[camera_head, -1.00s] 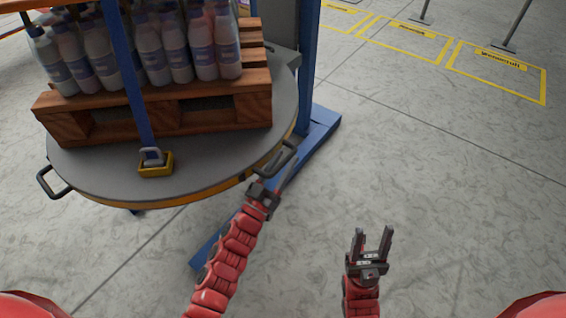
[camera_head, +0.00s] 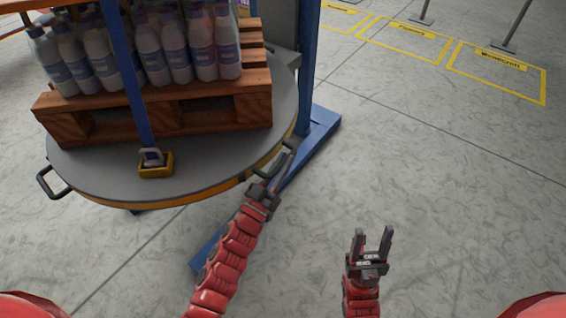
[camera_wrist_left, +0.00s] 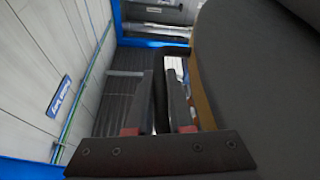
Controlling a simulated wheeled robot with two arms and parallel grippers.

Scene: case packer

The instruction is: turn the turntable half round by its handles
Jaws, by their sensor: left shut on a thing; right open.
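The round grey turntable (camera_head: 215,165) with its yellow rim fills the left of the head view. It carries a wooden pallet of bottles. One black handle (camera_head: 52,183) sticks out at its left edge. Another handle (camera_head: 290,146) is at its right edge. My left gripper (camera_head: 279,171) is shut on this right handle. The left wrist view shows the black handle bar (camera_wrist_left: 161,105) between the two fingers (camera_wrist_left: 163,112), beside the turntable's edge. My right gripper (camera_head: 374,240) is open and empty above the floor, well to the right of the turntable.
The wooden pallet (camera_head: 90,122) holds several labelled bottles (camera_head: 150,55). A blue post (camera_head: 308,60) stands on a blue floor beam (camera_head: 320,128) behind the handle.

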